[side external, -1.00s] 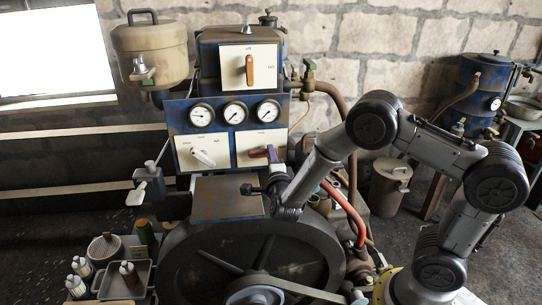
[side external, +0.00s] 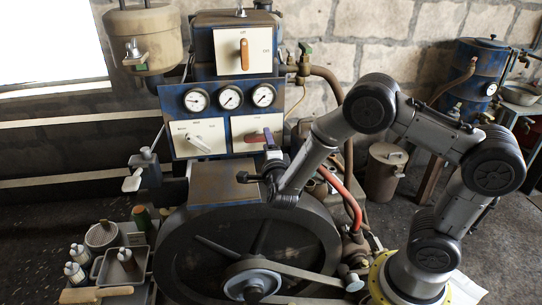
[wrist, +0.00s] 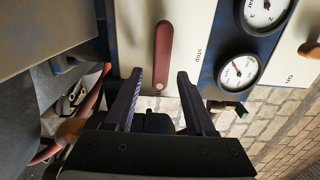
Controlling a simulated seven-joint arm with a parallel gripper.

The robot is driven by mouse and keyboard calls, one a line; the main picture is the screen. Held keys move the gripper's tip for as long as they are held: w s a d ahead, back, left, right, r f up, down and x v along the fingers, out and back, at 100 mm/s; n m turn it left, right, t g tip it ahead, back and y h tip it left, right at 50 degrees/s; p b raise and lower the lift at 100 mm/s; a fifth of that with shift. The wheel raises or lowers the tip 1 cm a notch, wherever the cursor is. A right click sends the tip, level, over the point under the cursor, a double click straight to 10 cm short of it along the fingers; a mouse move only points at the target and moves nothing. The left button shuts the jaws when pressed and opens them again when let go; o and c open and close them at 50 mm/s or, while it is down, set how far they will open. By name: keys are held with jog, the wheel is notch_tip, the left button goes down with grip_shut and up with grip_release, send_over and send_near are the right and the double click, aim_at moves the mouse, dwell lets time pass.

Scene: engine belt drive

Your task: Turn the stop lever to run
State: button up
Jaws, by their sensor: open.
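The stop lever is a dark red bar on a white plate at the lower right of the blue panel. In the wrist view the stop lever (wrist: 163,50) runs up the picture, with the word "stop" to its right. In the side external view the stop lever (side external: 252,137) lies about level, its right end covered by my gripper. My gripper (side external: 270,141) is at the plate. In the wrist view my gripper (wrist: 160,74) is open, its two fingers on either side of the lever's lower end. I cannot tell whether they touch the lever.
Three round gauges (side external: 230,97) sit above the plate. A pale lever (side external: 198,142) is on the plate to the left, and an orange-handled switch (side external: 244,54) is above. A large flywheel (side external: 200,262) is below. A red hose (side external: 345,195) curves at right of my gripper.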

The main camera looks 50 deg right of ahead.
jog(key=v, duration=1.2)
jog(key=shift+s+a, duration=0.25)
jog(key=shift+s, duration=0.05)
